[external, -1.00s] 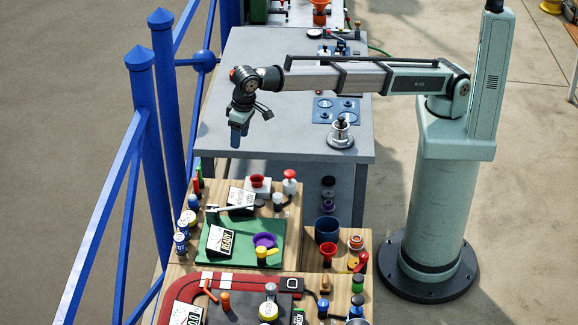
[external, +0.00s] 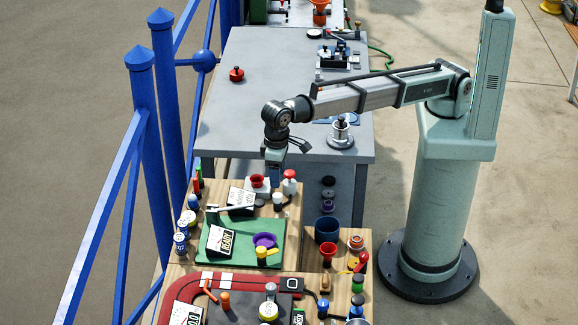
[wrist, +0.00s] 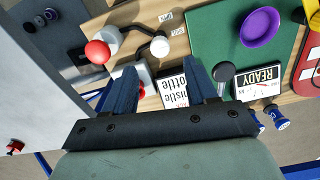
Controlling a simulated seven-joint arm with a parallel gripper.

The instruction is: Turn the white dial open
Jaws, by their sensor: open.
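The white dial, a round white knob on a dark arm, sits on the wooden panel beside small printed labels in the wrist view (wrist: 159,46). It also shows in the external view (external: 277,199). My gripper (wrist: 161,75) is open, with two blue fingers spread apart and nothing held between them. In the external view my gripper (external: 275,178) hangs above the far edge of the wooden panel, apart from the dial. In the wrist view the dial lies just beyond the fingertips, roughly between them.
A white post with a red top (wrist: 97,51) stands close to the dial. A whistle throttle sign (wrist: 172,90) and a black-knobbed lever (wrist: 224,71) lie near the fingers. A purple bowl (external: 265,240) sits on the green mat (external: 215,259).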

